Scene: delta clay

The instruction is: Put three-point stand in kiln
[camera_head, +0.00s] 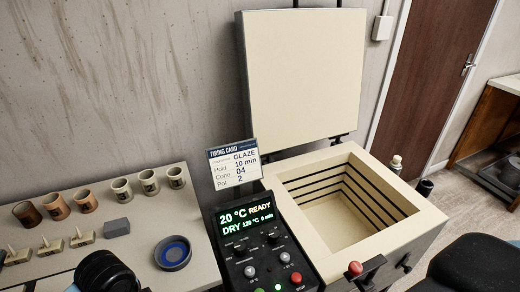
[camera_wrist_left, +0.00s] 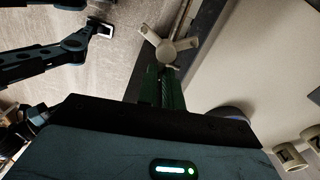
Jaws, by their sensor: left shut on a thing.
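The three-point stand (camera_wrist_left: 170,44) is a pale piece with three arms, seen near the top of the left wrist view. My left gripper (camera_wrist_left: 168,72) is shut on it and holds it at the fingertips. In the head view a dark part of my left arm shows at the bottom left, but the gripper and the stand are not visible there. The kiln (camera_head: 398,222) stands at the right of the head view with its pale lid (camera_head: 303,70) raised. Its square chamber (camera_head: 335,222) has dark grooved walls, and its visible floor looks bare.
A control panel (camera_head: 262,246) reading 20 °C READY and a firing card (camera_head: 234,162) stand left of the kiln.

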